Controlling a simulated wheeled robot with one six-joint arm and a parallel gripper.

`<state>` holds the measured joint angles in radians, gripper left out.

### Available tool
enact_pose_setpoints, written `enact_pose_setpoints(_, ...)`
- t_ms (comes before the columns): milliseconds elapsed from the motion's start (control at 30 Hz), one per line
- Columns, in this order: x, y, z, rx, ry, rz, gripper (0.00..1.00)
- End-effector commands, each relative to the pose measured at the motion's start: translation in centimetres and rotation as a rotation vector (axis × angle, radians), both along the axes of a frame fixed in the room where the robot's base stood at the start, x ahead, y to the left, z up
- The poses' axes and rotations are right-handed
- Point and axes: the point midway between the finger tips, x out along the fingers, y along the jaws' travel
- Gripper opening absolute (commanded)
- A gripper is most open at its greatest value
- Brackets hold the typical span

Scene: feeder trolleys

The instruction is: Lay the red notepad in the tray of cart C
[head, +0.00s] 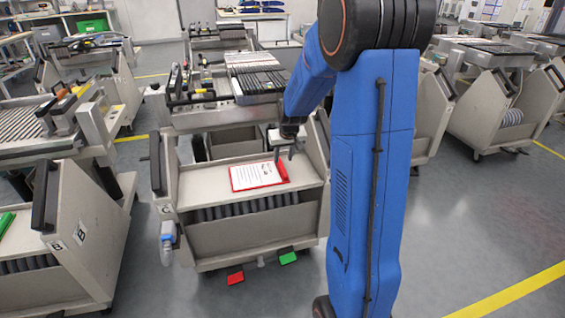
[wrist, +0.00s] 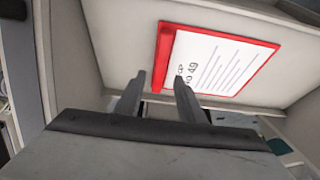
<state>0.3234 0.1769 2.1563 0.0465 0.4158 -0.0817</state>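The red notepad (head: 258,176) has a white printed top sheet and a red border. It lies flat in the beige tray (head: 205,190) of the middle cart, whose side carries a small label that looks like C (head: 166,209). My gripper (head: 284,153) is above the notepad's right end, with its fingers pointing down. In the wrist view my gripper (wrist: 159,82) has its two dark fingers apart with nothing held between them. There the notepad (wrist: 222,62) lies just beyond the fingertips, its red binding edge nearest them. The exact gap between fingertips and notepad cannot be told.
A cart marked B (head: 80,236) stands at the left, with a green item (head: 6,222) in its tray. Other carts (head: 505,105) stand at the right. A red pedal (head: 235,278) and a green pedal (head: 288,258) show below the middle cart. Open floor lies at the lower right.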

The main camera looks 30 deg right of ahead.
Motion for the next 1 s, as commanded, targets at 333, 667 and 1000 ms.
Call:
enact_pose_setpoints(333, -1.9, 0.5, 5.0, -0.001, -0.002, 0.001, 0.36)
enact_pose_setpoints(667, -3.9, 2.2, 7.5, -0.001, -0.004, 0.015, 0.36)
enact_pose_setpoints(1000, -12.4, 9.2, 12.7, -0.003, -0.012, 0.093, 0.36)
